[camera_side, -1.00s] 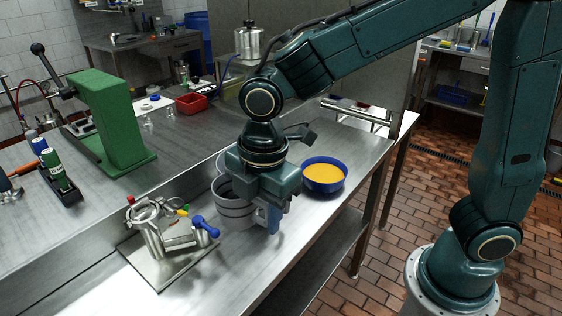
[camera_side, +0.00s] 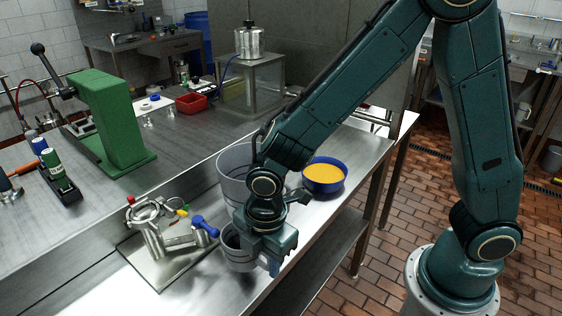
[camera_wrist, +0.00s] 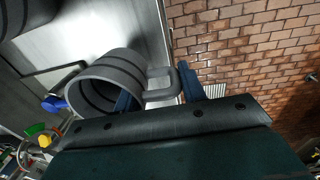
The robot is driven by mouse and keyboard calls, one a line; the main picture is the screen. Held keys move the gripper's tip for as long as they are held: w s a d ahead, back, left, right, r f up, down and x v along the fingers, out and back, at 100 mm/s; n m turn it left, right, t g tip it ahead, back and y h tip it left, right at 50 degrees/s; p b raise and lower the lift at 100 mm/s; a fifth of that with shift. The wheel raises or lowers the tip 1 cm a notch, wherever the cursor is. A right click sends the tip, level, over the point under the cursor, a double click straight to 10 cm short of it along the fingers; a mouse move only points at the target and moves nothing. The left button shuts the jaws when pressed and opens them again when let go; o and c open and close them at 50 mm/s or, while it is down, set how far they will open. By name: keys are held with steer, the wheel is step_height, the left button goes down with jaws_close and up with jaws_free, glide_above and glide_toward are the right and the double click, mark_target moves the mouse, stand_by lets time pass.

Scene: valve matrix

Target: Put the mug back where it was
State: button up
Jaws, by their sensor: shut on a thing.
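The grey mug (camera_side: 240,259) with dark bands is near the counter's front edge, right of the valve assembly, its top partly covered by my arm. In the wrist view the mug (camera_wrist: 108,80) shows its open mouth, and its handle lies between my blue fingers. My gripper (camera_side: 273,265) is shut on that handle at the mug's right; the wrist view shows the gripper (camera_wrist: 160,92) too. The mug is low over the steel counter; I cannot tell whether its base touches.
A larger grey banded vessel (camera_side: 234,168) stands just behind the mug. A blue bowl of orange content (camera_side: 324,178) is at the right. The valve assembly (camera_side: 160,235) with a blue lever (camera_side: 204,226) is close on the left. Bare counter (camera_side: 225,288) lies in front, ending at an edge.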

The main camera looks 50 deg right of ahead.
mark_target(265, 264)
steer(key=shift+f, duration=1.85)
steer(key=shift+f, duration=0.15)
steer(key=o, duration=1.2)
steer(key=r, duration=1.2)
steer(key=shift+s+d, duration=0.1)
steer(key=shift+s, duration=0.3)
steer(key=shift+r, duration=0.15)
